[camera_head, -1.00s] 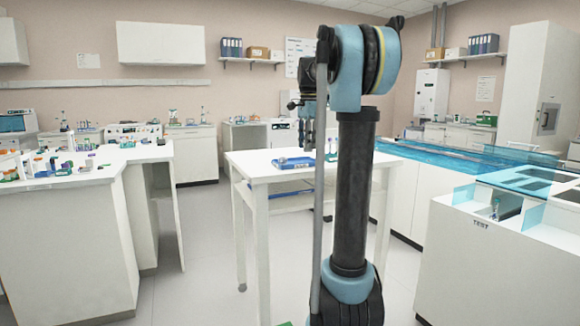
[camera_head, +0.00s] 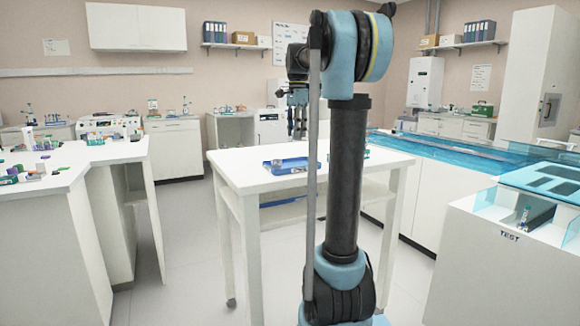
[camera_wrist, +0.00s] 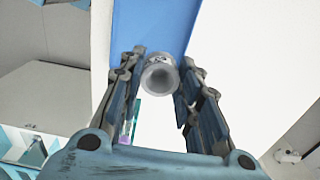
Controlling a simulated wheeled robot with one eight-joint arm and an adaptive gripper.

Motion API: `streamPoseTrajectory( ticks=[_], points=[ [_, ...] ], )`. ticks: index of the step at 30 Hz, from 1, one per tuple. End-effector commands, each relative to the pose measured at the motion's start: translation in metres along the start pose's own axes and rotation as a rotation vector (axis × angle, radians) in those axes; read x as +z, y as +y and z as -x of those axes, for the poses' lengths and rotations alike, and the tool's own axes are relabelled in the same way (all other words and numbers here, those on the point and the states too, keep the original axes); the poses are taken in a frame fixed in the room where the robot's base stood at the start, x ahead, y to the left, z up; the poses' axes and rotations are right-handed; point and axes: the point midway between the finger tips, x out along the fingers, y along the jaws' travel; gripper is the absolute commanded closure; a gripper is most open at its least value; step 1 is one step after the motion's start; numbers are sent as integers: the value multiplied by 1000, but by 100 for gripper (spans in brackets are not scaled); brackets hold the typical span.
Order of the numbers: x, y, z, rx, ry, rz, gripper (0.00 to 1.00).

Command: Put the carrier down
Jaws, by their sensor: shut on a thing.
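The carrier (camera_wrist: 159,75) is a pale grey, round-ended cylinder, seen end-on in the wrist view. My gripper (camera_wrist: 160,62) is shut on it, with a finger on each side. In the head view my gripper (camera_head: 299,133) points down above the white table (camera_head: 240,176); the carrier cannot be made out clearly there. A blue tray (camera_head: 268,167) lies on the table under the gripper. A blue surface, apparently this tray (camera_wrist: 150,25), shows beyond the carrier in the wrist view. I cannot tell how high the carrier is held.
A white bench (camera_head: 62,185) with tubes and small racks stands at the left. A white bench marked TEST (camera_head: 480,225) with blue clear panels is at the right. A long blue-topped counter (camera_head: 440,150) runs behind the table. Clear floor (camera_head: 190,255) lies between left bench and table.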

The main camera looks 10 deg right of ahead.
Motion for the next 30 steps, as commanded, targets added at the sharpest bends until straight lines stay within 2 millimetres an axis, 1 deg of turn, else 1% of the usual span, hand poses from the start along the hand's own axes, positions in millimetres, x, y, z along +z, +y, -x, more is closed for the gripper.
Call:
streamPoseTrajectory(
  ticks=[2,6,10,17,25,27,30],
  points=[
    [1,0,-7,0,0,2,82],
    [2,-1,-30,0,0,3,82],
    [2,-1,-48,0,0,3,82],
    [2,-1,-62,0,0,3,82],
    [1,-1,-96,0,0,1,82],
    [0,0,-99,0,0,1,82],
    [0,0,-99,0,0,0,82]
  ],
)
